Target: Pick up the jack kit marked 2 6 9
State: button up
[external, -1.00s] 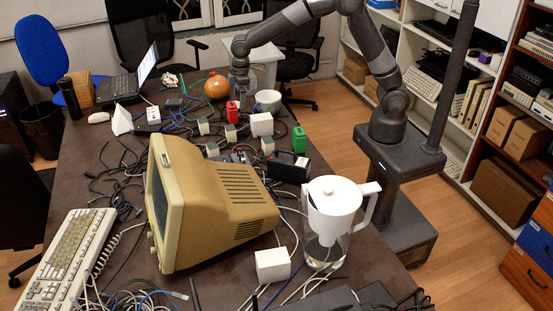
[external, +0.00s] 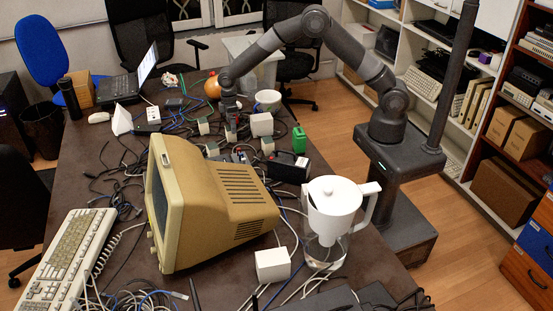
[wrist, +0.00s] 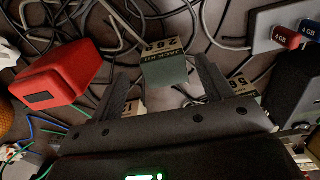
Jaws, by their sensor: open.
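My gripper (wrist: 164,66) is open, with its fingers pointing down among several small jack kits on the cluttered table. In the wrist view, a grey-green kit (wrist: 165,74) with a cream "JACK KIT" label lies between and slightly beyond the fingertips. Its number is upside down and too blurred to read surely, with a 6 and a 9 seeming to show. A second kit (wrist: 239,84) sits just right of the right finger. A third label (wrist: 134,107) is partly hidden behind the gripper body. In the external view, my gripper (external: 231,128) is low over the kits.
A red box (wrist: 58,78) stands close left of the gripper. Loose cables lie all around. A grey block with USB sticks (wrist: 283,27) is at upper right.

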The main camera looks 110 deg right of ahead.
aim_at(231, 137)
jog(key=f, duration=0.5)
jog(key=shift+w+a, duration=0.25)
jog(key=shift+w, duration=0.1)
jog(key=shift+r, duration=0.1)
jog(key=c, duration=1.1)
